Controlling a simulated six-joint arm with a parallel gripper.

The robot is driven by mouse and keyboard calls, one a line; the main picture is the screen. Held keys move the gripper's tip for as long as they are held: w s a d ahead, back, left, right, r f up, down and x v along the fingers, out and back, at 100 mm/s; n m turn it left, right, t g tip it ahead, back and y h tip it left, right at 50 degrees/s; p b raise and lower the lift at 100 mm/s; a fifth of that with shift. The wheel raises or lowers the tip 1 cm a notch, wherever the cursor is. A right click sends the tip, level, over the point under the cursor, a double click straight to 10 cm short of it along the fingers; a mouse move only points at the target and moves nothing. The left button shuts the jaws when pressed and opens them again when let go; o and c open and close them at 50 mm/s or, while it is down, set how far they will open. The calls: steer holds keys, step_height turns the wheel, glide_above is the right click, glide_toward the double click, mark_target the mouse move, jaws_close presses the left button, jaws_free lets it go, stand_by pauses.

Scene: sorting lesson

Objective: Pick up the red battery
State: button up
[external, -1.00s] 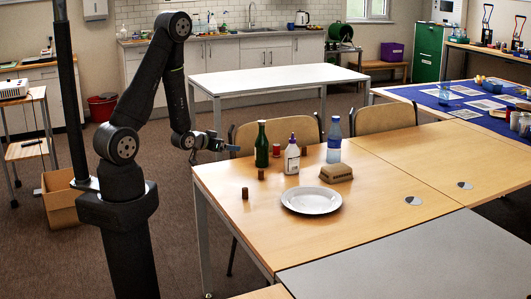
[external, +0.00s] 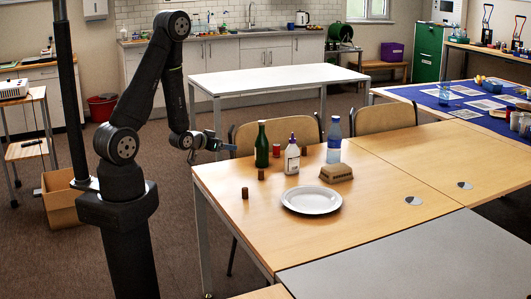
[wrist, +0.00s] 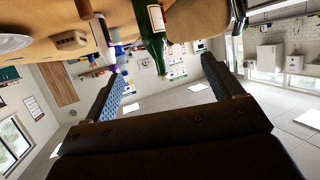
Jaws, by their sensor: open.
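A short red cylinder (external: 276,150) stands at the table's far side, just right of the green bottle (external: 261,146); it is too small to tell surely whether it is the red battery. Several small brown cylinders stand nearby, one (external: 245,193) near the left edge and one (external: 261,174) further back. My gripper (external: 227,147) is at the table's far left corner, left of the green bottle and apart from it. In the wrist view my gripper (wrist: 166,88) has its fingers wide apart with nothing held. I cannot make out the red cylinder there.
A white glue bottle (external: 292,158), a blue bottle (external: 334,142) and a brown block (external: 336,173) stand right of the red cylinder. A white plate (external: 311,200) lies in front. The green bottle (wrist: 158,40) looms close in the wrist view. The table's right part is clear.

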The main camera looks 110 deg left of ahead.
steer(key=c, duration=0.6)
steer(key=shift+o, duration=0.2)
step_height(320, 180, up, 11)
steer(key=n+g+h, duration=0.5)
steer(key=n+h, duration=0.5)
steer(key=h, duration=0.3)
glide_above(276, 148)
steer(key=a, duration=0.1)
steer(key=f, duration=1.6)
steer(key=shift+w+a+f, duration=0.2)
steer(key=shift+w+f, duration=0.05)
steer(key=shift+s+a+f, duration=0.1)
steer(key=shift+s+f, duration=0.1)
steer(key=shift+f, duration=1.15)
steer(key=shift+s+f, duration=0.2)
steer(key=shift+f, duration=1.15)
steer(key=shift+c, duration=0.2)
